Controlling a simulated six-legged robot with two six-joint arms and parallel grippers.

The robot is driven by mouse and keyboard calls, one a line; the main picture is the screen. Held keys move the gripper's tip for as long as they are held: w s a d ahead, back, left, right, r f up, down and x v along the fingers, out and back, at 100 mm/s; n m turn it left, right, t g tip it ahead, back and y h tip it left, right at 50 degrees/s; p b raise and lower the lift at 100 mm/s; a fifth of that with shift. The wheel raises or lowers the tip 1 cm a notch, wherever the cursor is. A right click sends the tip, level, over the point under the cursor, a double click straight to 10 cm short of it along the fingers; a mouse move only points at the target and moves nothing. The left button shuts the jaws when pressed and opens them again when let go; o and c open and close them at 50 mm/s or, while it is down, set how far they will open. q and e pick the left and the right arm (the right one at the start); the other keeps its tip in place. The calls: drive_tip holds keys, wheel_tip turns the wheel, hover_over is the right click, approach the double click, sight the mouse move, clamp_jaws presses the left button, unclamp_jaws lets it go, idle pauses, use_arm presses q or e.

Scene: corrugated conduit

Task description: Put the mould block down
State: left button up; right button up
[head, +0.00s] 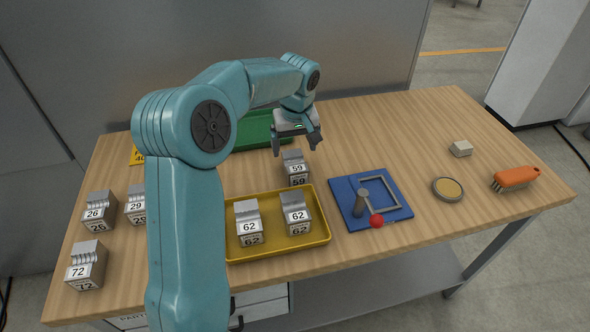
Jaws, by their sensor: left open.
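Several grey metal mould blocks with white number labels are in the head view. The block labelled 59 (296,168) stands upright on the table just behind the yellow tray. My left gripper (296,148) is open and empty, pointing down just above and behind block 59, with a finger to either side. I cannot tell whether it touches the block. Two blocks labelled 62, a left one (248,222) and a right one (295,214), stand in the yellow tray (321,222). My right gripper is out of view.
Blocks 26 (98,210), 29 (136,205) and 72 (86,265) stand at the left. A green tray (254,131) is partly behind my arm. To the right are a blue fixture (345,187) with a red knob, a round tin (447,189), an orange brush (515,177) and a pale block (461,148).

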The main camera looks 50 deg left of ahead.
sight(295, 164)
use_arm(q)
drive_tip(key=f, duration=0.3)
drive_tip(key=shift+w+a, duration=0.1)
drive_tip(key=shift+a, duration=0.1)
drive_tip(key=f, duration=0.3)
drive_tip(key=w+f, duration=0.1)
drive_tip(key=f, duration=0.1)
drive_tip(key=shift+a+p, duration=0.3)
drive_tip(key=shift+p, duration=0.05)
drive_tip(key=shift+s, duration=0.1)
drive_tip(key=shift+r, duration=0.1)
clamp_jaws()
wheel_tip(295, 164, up, 20)
drive_tip(key=p, duration=0.1)
drive_tip(key=shift+p, duration=0.3)
